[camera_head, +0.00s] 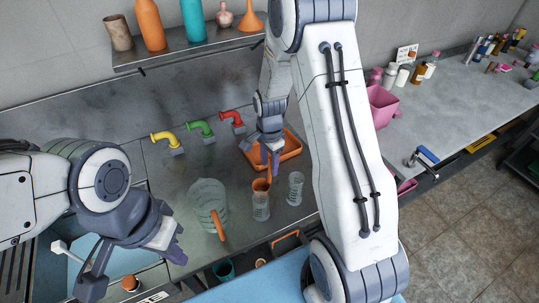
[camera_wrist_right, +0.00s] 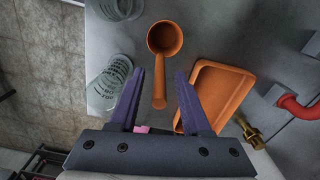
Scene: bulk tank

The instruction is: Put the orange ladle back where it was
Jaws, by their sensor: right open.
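The orange ladle (camera_wrist_right: 165,38) shows in the right wrist view, its round bowl away from me and its handle pointing back between my fingers. In the head view the ladle (camera_head: 261,185) is partly hidden by my right gripper and overlaps a clear glass. In the head view the right gripper (camera_head: 271,158) is beside the orange tray (camera_head: 292,152). My left gripper (camera_head: 135,266) is open and empty at the lower left.
Clear glasses (camera_head: 295,188) (camera_head: 261,208) and a pitcher with an orange handle (camera_head: 208,200) stand close by. Yellow, green and red taps (camera_head: 232,120) line the back. A shelf (camera_head: 185,50) with bottles is above. A pink container (camera_head: 381,105) stands right.

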